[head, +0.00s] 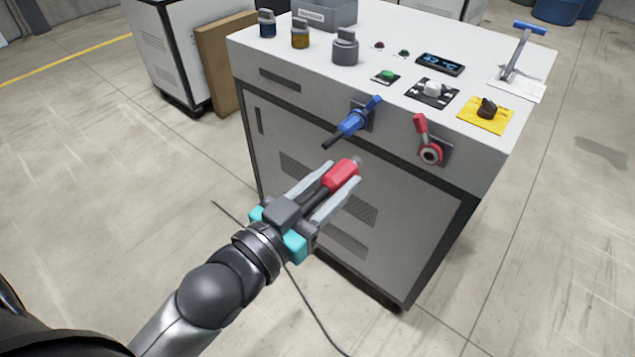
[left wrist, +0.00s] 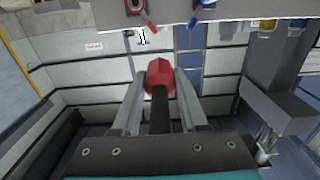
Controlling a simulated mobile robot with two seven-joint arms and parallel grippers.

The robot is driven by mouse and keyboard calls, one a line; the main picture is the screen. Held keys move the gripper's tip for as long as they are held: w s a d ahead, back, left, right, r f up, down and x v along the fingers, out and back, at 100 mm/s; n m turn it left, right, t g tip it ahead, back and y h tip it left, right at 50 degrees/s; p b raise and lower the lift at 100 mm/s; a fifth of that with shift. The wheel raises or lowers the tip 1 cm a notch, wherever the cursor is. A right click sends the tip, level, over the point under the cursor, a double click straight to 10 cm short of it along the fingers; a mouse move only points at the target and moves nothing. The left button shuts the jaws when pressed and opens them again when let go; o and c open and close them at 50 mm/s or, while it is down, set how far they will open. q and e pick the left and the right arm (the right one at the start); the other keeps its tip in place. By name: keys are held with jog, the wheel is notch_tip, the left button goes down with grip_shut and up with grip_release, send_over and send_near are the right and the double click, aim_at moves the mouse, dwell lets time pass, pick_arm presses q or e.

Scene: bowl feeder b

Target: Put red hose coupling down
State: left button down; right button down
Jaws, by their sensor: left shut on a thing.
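The red hose coupling (head: 342,174) has a red hexagonal body, a grey tip and a black rear part. My left gripper (head: 340,182) is shut on it, with one finger along each side. It is held in front of the cabinet's front panel, below the blue coupling (head: 352,122), with its tip pointing up and to the right. In the left wrist view the red coupling (left wrist: 158,78) sits between the fingertips, with its black part toward the palm. My right gripper is not in view.
A dark cable (head: 300,290) runs below my arm. Floor at the left is clear.

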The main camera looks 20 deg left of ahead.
pick_arm(q)
jog(key=w+d+r+m+g+h, duration=0.3)
jog(key=w+d+m+g+h, duration=0.2)
jog(key=d+m+g+h, duration=0.3)
jog(key=shift+d+m+g+h, duration=0.4)
jog(key=shift+d+h, duration=0.4)
jog(key=shift+h, duration=0.3)
jog(key=shift+r, duration=0.1)
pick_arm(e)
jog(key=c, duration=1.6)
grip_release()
